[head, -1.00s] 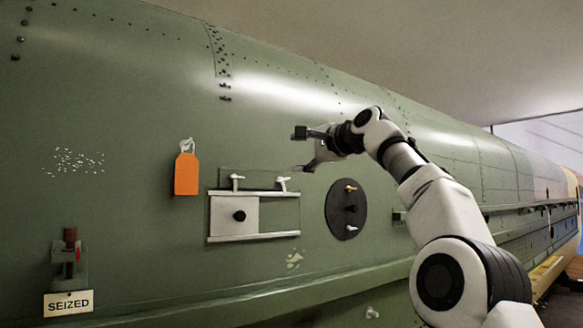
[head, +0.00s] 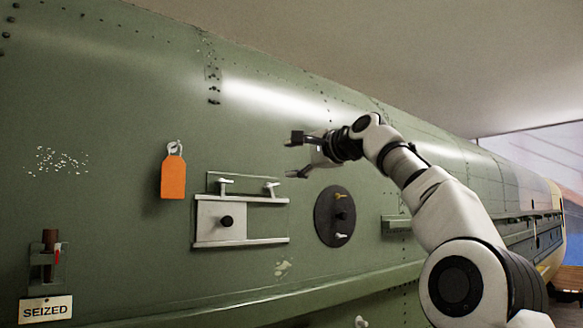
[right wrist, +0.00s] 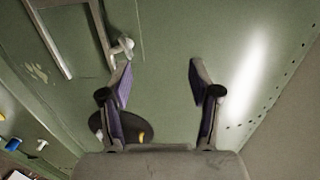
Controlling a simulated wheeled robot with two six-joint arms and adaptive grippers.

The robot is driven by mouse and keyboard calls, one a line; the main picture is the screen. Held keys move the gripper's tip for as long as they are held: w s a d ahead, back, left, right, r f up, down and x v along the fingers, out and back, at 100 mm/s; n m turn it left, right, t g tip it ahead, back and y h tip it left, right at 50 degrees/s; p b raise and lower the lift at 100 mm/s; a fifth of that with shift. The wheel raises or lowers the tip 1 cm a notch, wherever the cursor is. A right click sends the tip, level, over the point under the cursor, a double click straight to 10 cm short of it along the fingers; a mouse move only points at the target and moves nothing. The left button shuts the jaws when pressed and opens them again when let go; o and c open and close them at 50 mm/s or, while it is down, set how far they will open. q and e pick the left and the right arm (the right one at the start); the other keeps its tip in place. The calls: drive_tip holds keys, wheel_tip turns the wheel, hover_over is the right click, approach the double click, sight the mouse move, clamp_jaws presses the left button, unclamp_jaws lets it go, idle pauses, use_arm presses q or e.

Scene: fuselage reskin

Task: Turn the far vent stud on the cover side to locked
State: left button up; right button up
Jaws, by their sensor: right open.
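A pale sliding cover (head: 222,221) with a dark knob sits between two rails on the green fuselage. Two white T-shaped studs stand along its upper rail, a left stud (head: 226,182) and a right stud (head: 271,187). My right gripper (head: 296,155) is open and empty, above and right of the right stud and apart from it. In the right wrist view a white stud (right wrist: 122,48) shows just beyond the left fingertip, outside the gap between the fingers (right wrist: 160,72). My left gripper is not in view.
A dark round plate (head: 322,218) right of the cover bears a yellow stud (head: 340,196), a dark knob and a white stud (head: 341,236). An orange tag (head: 173,178) hangs on the left. A "SEIZED" sign (head: 46,308) is below a brown rod. A ledge runs beneath.

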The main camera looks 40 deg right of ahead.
drive_tip(key=w+a+m+t+y, duration=0.1)
drive_tip(key=w+a+y, duration=0.1)
drive_tip(key=a+y, duration=0.1)
drive_tip(key=m+t+b, duration=0.3)
drive_tip(key=m+b, duration=0.3)
drive_tip(key=m, duration=0.6)
approach(273, 186)
drive_tip(key=w, duration=0.2)
drive_tip(key=p+x, duration=0.6)
drive_tip(key=x, duration=0.1)
drive_tip(key=shift+w+a+r, duration=0.1)
drive_tip(key=shift+r, duration=0.2)
drive_tip(key=shift+w+h, duration=0.1)
drive_tip(key=shift+h, duration=0.2)
drive_tip(key=shift+s, duration=0.3)
drive_tip(key=shift+t, duration=0.3)
drive_tip(key=c, duration=1.2)
